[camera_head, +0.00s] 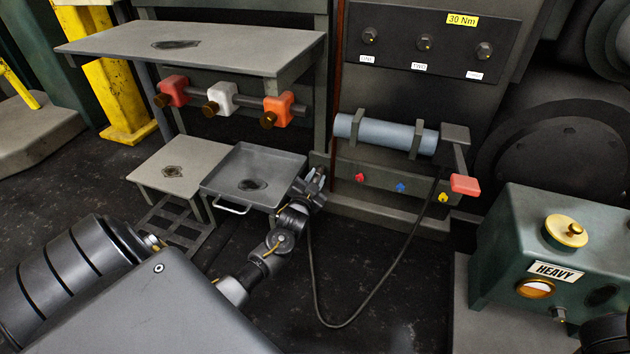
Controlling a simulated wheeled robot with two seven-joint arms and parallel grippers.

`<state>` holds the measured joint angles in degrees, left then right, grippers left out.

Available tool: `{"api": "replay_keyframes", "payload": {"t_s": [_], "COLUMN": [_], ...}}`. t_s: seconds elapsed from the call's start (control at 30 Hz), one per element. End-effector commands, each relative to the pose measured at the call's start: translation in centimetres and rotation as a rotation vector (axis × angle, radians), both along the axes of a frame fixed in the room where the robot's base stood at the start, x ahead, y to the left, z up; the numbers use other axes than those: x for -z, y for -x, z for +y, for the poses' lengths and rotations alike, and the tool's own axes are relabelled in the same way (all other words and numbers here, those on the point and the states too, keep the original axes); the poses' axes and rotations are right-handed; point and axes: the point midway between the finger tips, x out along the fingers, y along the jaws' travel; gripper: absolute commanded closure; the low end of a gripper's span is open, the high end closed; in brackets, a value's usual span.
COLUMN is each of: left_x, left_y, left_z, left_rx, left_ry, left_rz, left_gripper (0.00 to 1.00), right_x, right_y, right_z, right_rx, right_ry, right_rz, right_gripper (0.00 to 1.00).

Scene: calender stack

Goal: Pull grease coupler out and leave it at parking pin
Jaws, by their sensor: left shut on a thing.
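My left gripper (315,183) is shut at the left end of the lower grey rail, beside the tray. A black hose (318,290) runs from the gripper down to the floor and loops up toward the blue-grey grease cylinder (385,132). The grease coupler at the hose's end is in the jaws and mostly hidden by them. I cannot tell whether it touches a fitting. Red (360,177), blue (400,187) and yellow (443,197) marked points sit along the rail. I cannot make out which part is the parking pin. My right gripper is not in view.
A grey tray (282,161) with a handle stands just left of the gripper. A bench (255,42) has red, white and orange blocks below it. A red-ended lever (465,185) juts out right of the cylinder. A green "HEAVY" unit (530,225) stands at right.

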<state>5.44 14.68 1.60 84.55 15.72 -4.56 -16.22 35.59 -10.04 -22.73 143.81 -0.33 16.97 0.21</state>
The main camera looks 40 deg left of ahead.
Motion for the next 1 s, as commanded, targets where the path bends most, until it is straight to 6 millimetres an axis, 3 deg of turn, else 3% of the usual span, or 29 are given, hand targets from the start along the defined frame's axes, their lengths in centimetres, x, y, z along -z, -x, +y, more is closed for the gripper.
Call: {"api": "replay_keyframes", "payload": {"t_s": [0.13, 0.17, 0.33, 0.53, 0.67, 1.0], "left_x": [-0.08, -0.08, -0.06, -0.02, 0.03, 0.01], "left_y": [-0.12, -0.12, -0.1, -0.09, -0.08, -0.08], "left_z": [0.04, 0.04, 0.04, 0.03, 0.02, 0.01], "left_rx": [0.0, 0.0, 0.0, 0.0, 0.001, 0.0], "left_ry": [0.0, 0.0, 0.0, 0.0, 0.0, 0.0], "left_rz": [-0.001, -0.001, -0.001, 0.0, 0.0, 0.0], "left_gripper": [1.0, 0.72, 0.5, 0.49, 0.35, 0.35], "right_x": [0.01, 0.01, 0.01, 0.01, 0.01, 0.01], "right_y": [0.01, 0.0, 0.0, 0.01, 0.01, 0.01], "right_z": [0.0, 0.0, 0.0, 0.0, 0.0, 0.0], "right_rx": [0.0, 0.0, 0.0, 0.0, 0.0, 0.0], "right_ry": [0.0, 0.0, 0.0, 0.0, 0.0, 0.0], "right_rz": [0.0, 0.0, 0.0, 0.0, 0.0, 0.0], "right_gripper": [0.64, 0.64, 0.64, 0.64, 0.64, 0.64]}}
